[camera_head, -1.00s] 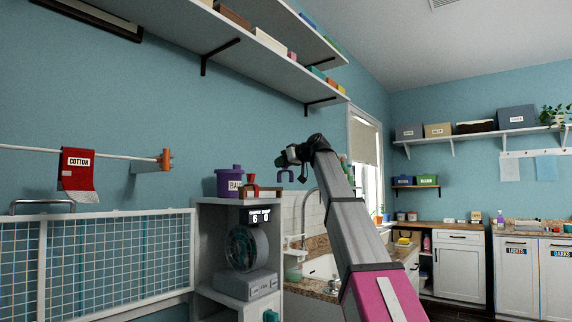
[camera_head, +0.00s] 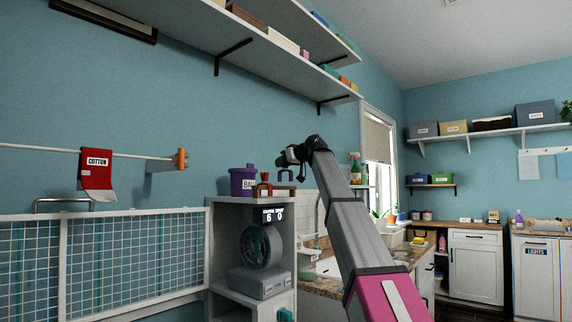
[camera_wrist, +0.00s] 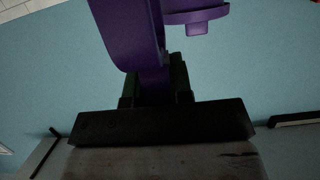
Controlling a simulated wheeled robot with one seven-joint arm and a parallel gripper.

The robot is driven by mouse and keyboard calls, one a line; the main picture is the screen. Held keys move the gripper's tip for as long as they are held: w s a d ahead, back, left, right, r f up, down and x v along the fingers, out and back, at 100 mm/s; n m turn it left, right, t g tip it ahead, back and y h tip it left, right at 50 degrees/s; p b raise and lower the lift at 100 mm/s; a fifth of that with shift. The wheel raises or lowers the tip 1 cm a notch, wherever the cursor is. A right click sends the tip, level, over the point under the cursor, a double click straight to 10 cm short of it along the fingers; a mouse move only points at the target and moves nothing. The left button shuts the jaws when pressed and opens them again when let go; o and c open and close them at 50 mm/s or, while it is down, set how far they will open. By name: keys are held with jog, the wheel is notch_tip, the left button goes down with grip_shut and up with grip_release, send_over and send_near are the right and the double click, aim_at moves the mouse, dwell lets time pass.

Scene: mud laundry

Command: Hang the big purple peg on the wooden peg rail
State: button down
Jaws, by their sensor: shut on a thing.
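The big purple peg (camera_head: 285,174) is an inverted-U shape held by my gripper (camera_head: 282,161) at the end of my raised arm. In the wrist view the peg (camera_wrist: 138,35) rises from between my dark fingers (camera_wrist: 155,85), which are shut on it. In the head view the peg appears just above a low wooden piece (camera_head: 286,189) on top of the grey cabinet, which looks like the peg rail. A red peg-like thing (camera_head: 264,184) stands at its left part. I cannot tell the depth gap between peg and rail.
A lidded purple tub (camera_head: 242,182) stands left of the rail; its lid (camera_wrist: 196,14) shows close by in the wrist view. The cabinet (camera_head: 226,210) holds a fan-like device. A long white shelf (camera_head: 270,55) runs above.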

aim_at(280, 175)
jog(key=shift+w+a+f, duration=0.1)
jog(key=shift+a+f, duration=0.05)
jog(key=shift+f, duration=2.35)
jog(key=c, duration=0.9)
grip_release()
jog(key=shift+c, duration=0.2)
jog(key=v, duration=1.1)
